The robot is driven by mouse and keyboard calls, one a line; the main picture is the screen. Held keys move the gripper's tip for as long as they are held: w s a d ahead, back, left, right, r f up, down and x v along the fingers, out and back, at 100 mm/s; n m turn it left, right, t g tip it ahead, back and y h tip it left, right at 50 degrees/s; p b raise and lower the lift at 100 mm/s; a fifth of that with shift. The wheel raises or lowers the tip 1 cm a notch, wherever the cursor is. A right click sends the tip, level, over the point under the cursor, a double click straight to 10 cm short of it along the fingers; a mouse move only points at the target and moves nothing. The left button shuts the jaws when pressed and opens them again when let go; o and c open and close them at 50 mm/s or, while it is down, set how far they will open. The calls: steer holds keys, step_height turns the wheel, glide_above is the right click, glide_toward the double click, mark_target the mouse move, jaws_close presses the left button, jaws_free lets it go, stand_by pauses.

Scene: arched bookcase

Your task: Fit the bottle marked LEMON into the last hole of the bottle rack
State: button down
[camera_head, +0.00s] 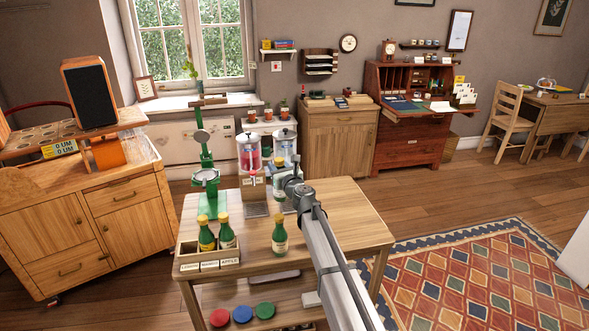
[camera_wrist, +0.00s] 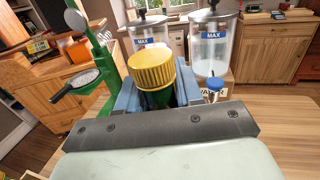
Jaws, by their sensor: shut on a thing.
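My gripper (camera_head: 293,187) is over the table in front of the drink dispensers. In the wrist view its blue jaws are shut around a green bottle with a ribbed yellow cap (camera_wrist: 152,72). The bottle rack (camera_head: 186,264) is at the table's front left, with name tags reading LEMON, MANGO and APPLE. Two yellow-capped bottles (camera_head: 206,236) (camera_head: 227,233) stand in it above MANGO and APPLE; the LEMON place at left looks empty. Another yellow-capped bottle (camera_head: 279,238) stands upright on the table, its label unreadable.
A green press (camera_head: 207,178) stands behind the rack. Two dispensers (camera_head: 249,152) (camera_wrist: 210,45) stand close beyond my gripper. The right side of the wooden table (camera_head: 350,215) is clear. Red, blue and green discs (camera_head: 242,314) lie on the lower shelf.

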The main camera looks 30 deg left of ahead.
steer(key=s+a+r+m+t+h, duration=0.2)
steer(key=s+a, duration=0.6)
steer(key=s, duration=0.5)
steer(key=s+a+r+m+t+h, duration=0.1)
steer(key=s+a+t, duration=0.1)
steer(key=s+a, duration=0.95)
steer(key=s+d+f+m+t+h, duration=0.2)
steer(key=s+d+f+h, duration=0.1)
steer(key=s, duration=0.3)
steer(key=shift+d+f+m, duration=0.4)
steer(key=shift+d, duration=0.25)
steer(key=shift+r, duration=0.2)
steer(key=shift+f, duration=5.65)
steer(key=c, duration=0.7)
jaws_free()
